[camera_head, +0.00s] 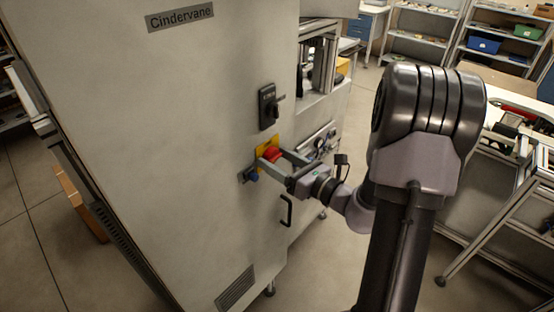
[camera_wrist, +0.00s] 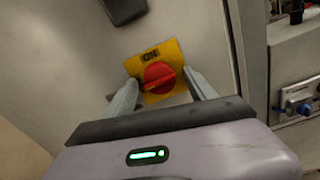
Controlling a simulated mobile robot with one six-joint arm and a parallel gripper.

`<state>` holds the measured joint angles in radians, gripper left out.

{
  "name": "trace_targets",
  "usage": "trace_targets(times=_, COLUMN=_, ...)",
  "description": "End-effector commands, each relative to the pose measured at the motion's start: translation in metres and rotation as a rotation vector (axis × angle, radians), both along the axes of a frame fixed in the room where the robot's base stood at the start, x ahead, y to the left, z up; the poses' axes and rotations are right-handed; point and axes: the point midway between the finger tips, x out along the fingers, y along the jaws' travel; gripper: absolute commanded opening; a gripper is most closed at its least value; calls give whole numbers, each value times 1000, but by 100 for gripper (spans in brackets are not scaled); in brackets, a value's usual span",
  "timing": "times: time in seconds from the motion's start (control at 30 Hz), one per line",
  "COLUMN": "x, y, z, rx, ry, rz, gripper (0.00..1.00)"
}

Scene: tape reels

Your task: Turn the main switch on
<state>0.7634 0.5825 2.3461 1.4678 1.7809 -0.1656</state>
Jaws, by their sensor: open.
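The main switch appears to be the red rotary knob (camera_head: 272,153) on a yellow plate (camera_wrist: 172,52) fixed to the pale cabinet front. In the wrist view the red knob (camera_wrist: 158,76) is below a dark "ON" label on the plate. A ridge across the knob seems to run toward the lower left, not up to the label. My gripper (camera_wrist: 162,90) is open, with one finger on each side of the knob. In the head view my gripper (camera_head: 273,159) reaches in from the right. I cannot tell whether the fingers touch the knob.
A cart (camera_head: 500,215) stands at the right. Shelves (camera_head: 425,45) stand behind.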

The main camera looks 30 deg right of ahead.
Motion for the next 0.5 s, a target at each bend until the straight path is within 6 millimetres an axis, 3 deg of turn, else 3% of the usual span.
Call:
trace_targets(times=0.27, x=1, y=0, z=0, rx=0, ry=0, rz=0, gripper=63)
trace_targets(times=0.5, x=1, y=0, z=0, rx=0, ry=0, rz=0, gripper=15)
